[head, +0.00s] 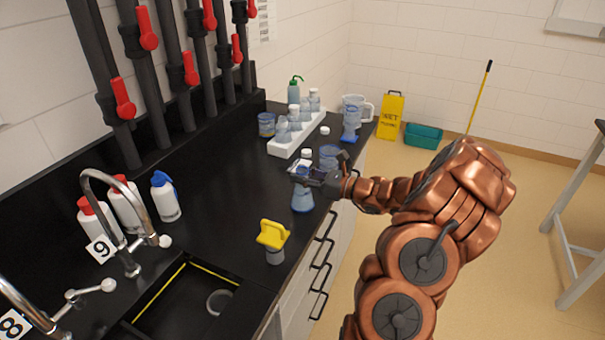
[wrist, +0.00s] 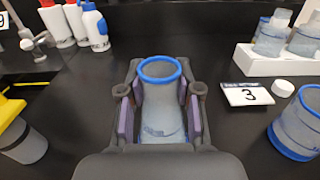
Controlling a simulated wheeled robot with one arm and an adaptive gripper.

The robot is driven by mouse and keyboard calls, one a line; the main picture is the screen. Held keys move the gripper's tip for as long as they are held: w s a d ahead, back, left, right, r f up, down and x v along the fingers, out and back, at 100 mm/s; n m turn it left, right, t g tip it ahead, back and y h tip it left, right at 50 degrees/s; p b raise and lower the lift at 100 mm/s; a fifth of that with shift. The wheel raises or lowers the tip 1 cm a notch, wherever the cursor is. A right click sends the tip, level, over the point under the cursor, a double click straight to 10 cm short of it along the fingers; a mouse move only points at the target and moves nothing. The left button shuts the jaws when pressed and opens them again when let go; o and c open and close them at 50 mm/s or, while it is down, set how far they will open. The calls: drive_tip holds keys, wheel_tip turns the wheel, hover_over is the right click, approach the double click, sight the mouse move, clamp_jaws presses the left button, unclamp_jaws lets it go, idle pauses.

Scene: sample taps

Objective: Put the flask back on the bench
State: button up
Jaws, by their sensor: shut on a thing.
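The flask (wrist: 161,112) is clear with a blue rim, and it stands between the two fingers of my gripper (wrist: 160,100) in the wrist view. In the head view my gripper (head: 318,178) is shut around the upper part of the flask (head: 302,201), whose lower part looks blue. The flask looks upright. It is over the black bench (head: 222,195), near its front edge; I cannot tell if its base touches the bench top. The fingers hide part of its neck.
A yellow-topped container (head: 272,240) stands nearer on the bench, beside a sink (head: 185,300). A white rack of bottles (head: 283,146) stands behind. A card marked 3 (wrist: 247,94), a white cap (wrist: 283,89) and a blue-rimmed beaker (wrist: 299,125) lie to the right in the wrist view.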

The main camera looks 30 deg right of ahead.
drive_tip(key=shift+f, duration=0.15)
drive_tip(key=o, duration=1)
drive_tip(key=shift+o, duration=0.2)
drive_tip(key=b+v, duration=0.3)
drive_tip(key=v, duration=0.9)
